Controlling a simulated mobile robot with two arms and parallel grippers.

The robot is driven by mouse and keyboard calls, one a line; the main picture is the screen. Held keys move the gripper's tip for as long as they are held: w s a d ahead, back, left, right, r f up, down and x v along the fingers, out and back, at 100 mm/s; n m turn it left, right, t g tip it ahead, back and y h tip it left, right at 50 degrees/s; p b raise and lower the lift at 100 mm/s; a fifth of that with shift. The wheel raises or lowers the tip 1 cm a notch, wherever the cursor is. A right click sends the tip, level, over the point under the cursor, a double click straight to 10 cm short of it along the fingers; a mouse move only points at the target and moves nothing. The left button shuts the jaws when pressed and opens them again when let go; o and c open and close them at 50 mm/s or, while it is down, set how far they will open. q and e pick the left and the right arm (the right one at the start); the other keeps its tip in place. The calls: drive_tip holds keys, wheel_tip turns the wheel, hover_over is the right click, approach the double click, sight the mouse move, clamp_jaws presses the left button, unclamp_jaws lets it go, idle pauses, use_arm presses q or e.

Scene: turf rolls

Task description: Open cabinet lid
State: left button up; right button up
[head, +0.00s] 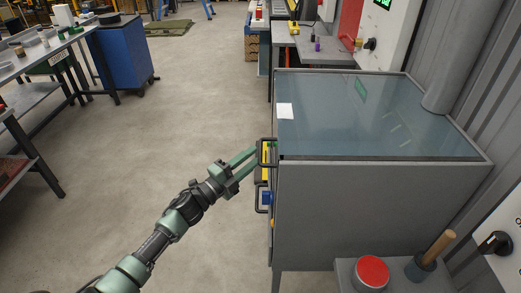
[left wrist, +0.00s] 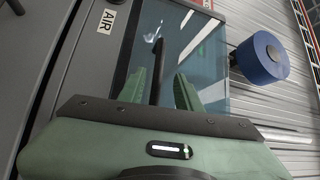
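The grey cabinet (head: 370,215) stands at the right in the head view. Its lid (head: 360,115) is a glass panel in a grey frame and lies down over the top. A black handle (head: 262,152) sticks out at the left side near the lid's front corner. My left gripper (head: 258,157) is at this handle, its two green fingers apart. In the left wrist view, a dark bar (left wrist: 157,70) stands between the fingers (left wrist: 162,85), with a gap to the right finger. Whether the left finger touches it, I cannot tell. My right gripper is not in view.
A second black handle (head: 261,198) sits below the first. A red button (head: 371,272) and a wooden-handled tool (head: 436,254) are on a shelf in front of the cabinet. A corrugated wall (head: 480,90) is close on the right.

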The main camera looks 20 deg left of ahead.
sight(261, 149)
use_arm(q)
drive_tip(key=x, duration=0.4)
drive_tip(key=shift+w+d+f, duration=0.15)
drive_tip(key=shift+w, duration=0.1)
clamp_jaws()
idle(1.2)
